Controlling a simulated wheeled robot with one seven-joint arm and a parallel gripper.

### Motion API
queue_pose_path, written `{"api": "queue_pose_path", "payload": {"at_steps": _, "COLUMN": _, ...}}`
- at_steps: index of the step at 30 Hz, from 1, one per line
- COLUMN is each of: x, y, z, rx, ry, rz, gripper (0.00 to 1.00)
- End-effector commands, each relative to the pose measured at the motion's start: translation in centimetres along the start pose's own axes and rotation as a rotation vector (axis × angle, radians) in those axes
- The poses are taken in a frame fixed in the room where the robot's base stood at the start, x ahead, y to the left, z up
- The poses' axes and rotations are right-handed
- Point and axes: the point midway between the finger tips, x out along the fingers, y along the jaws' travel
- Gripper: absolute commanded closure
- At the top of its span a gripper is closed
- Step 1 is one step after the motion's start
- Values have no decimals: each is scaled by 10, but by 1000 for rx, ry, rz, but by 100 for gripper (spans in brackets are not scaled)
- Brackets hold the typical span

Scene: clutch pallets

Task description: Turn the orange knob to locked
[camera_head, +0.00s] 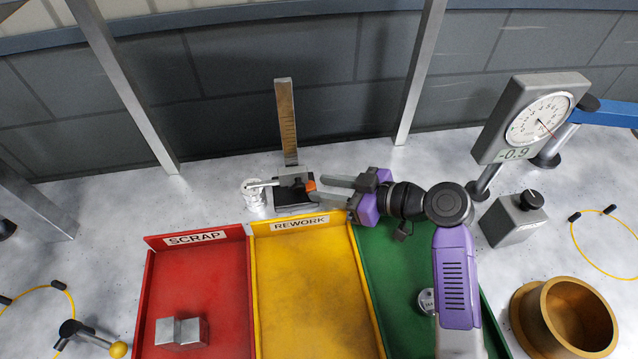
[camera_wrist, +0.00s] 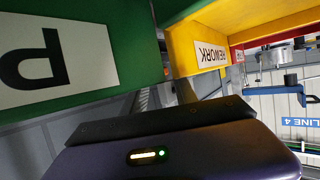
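The orange knob (camera_head: 311,185) shows small at the right side of a dark block (camera_head: 291,192) on a grey fixture behind the yellow tray, below an upright ruler. My gripper (camera_head: 318,189) comes in from the right, its two pale fingers apart, with their tips close to the knob. I cannot tell whether the fingers touch it. The knob's markings and its setting are too small to read. In the wrist view only the dark gripper housing shows at the bottom; the fingers and the knob are not seen there.
A white cup-like part (camera_head: 254,194) stands left of the fixture. Red scrap (camera_head: 247,300), yellow rework (camera_head: 262,345) and green (camera_head: 378,300) trays lie in front. A dial gauge (camera_head: 528,118), a grey block with a black knob (camera_head: 513,222) and a brass ring (camera_head: 524,312) are at right.

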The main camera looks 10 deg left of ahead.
Motion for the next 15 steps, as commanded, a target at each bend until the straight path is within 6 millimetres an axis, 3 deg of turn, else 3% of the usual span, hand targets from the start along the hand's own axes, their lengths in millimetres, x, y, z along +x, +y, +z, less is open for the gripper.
{"api": "queue_pose_path", "payload": {"at_steps": 6, "x": 19, "y": 0, "z": 0, "rx": 0, "ry": -1, "rz": 0, "gripper": 66}}
{"api": "queue_pose_path", "payload": {"at_steps": 15, "x": 21, "y": 0, "z": 0, "rx": 0, "ry": 0, "rz": 2, "gripper": 66}}
